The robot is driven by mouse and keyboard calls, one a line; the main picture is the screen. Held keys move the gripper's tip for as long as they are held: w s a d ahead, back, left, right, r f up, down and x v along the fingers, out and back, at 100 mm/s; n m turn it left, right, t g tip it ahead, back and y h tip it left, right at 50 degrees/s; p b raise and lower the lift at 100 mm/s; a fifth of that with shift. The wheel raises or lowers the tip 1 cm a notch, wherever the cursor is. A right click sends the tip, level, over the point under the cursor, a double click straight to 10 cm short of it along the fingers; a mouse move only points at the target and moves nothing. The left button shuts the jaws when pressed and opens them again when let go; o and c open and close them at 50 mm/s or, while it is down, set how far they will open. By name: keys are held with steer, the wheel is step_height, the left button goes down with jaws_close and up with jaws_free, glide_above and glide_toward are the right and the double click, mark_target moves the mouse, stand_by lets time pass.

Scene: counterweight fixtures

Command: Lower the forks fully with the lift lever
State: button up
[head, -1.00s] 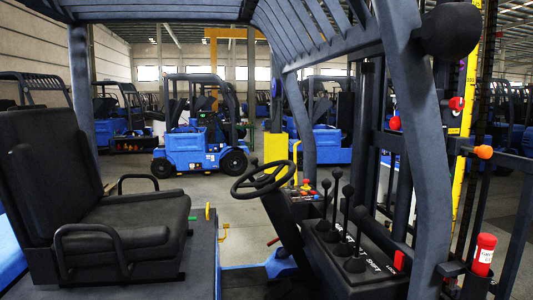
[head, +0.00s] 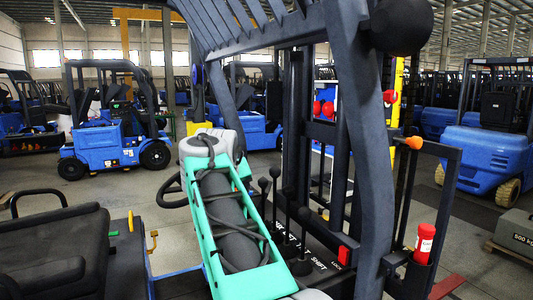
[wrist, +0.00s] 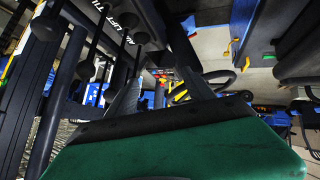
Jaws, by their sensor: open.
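A row of several black levers with round knobs stands on the console, with labels that include LIFT and TILT beside their bases. By label order the lift lever looks to be the second from the far left (head: 275,172), but I cannot tell for sure. My gripper (wrist: 158,88) is open in the wrist view, with two grey fingers reaching past the green wrist cover and nothing between them. The levers stand to the left of it there, apart from the fingers. In the head view my arm hides the gripper. The forks are not in view.
The black steering wheel (head: 170,190) is partly behind my arm. The seat (head: 60,250) lies at the left. The mast and a thick roof post (head: 365,150) stand close on the right. Other blue forklifts stand behind.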

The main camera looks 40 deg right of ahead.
mark_target(274, 169)
steer(key=d+r+m+h, duration=0.1)
steer(key=d+r, duration=0.2)
steer(key=d, duration=0.4)
steer(key=d+r+m+h, duration=0.1)
steer(key=d+r+h, duration=0.1)
steer(key=d+r, duration=0.3)
steer(key=shift+g, duration=0.4)
steer(key=x, duration=0.8)
steer(key=s+x, duration=0.1)
steer(key=x, duration=0.3)
steer(key=shift+d+f+p, duration=0.1)
steer(key=shift+f+p, duration=0.2)
steer(key=shift+f, duration=0.2)
steer(key=c, duration=1.1)
steer(key=shift+o, duration=0.2)
